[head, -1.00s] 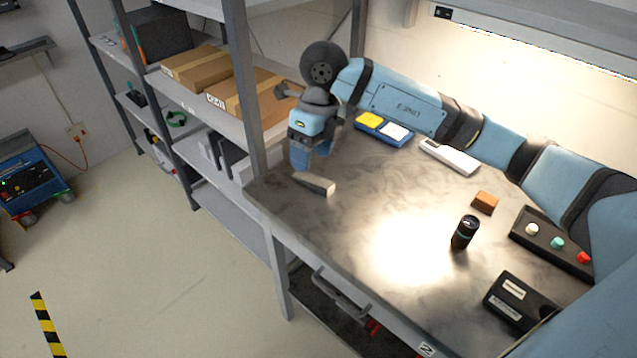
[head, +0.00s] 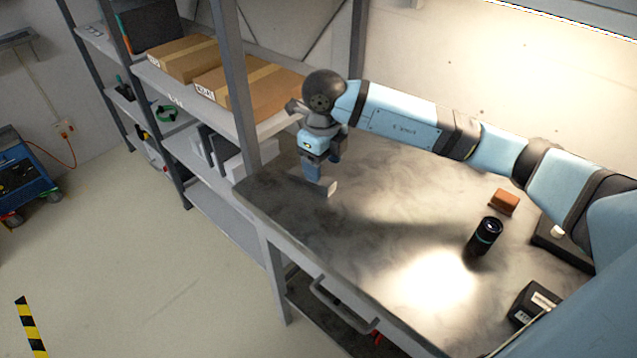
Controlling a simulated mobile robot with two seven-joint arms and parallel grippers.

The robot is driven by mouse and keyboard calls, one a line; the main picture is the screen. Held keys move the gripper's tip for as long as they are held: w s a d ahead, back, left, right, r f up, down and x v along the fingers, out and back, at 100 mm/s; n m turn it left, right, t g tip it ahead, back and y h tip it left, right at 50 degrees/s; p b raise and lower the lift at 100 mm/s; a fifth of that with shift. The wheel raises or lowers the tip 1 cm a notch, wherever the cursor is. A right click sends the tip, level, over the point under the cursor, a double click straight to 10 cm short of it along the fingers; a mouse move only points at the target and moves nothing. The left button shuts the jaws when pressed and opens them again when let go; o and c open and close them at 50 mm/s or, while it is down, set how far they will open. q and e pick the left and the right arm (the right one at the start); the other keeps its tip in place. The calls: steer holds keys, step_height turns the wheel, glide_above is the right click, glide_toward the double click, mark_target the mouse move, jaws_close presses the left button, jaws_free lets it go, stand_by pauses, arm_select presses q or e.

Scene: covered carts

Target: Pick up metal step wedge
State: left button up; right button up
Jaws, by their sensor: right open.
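The metal step wedge (head: 332,189) lies on the worktable near its far left corner. Only a small pale end of it shows; the rest is hidden behind my right gripper or blends into the dark tabletop. My right gripper (head: 318,173) is open and points down directly over the wedge. I cannot tell whether the fingers touch it. My left gripper is not in view.
On the worktable (head: 375,275) stand a brown block (head: 505,201), a black cylinder (head: 486,236), a button box (head: 557,245) and a black labelled box (head: 532,302). A shelf rack with cardboard boxes (head: 245,90) adjoins the left edge. The table's middle is clear.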

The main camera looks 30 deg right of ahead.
mark_target(323, 180)
step_height(323, 180, down, 5)
steer(key=shift+f, duration=0.1)
steer(key=c, duration=1.1)
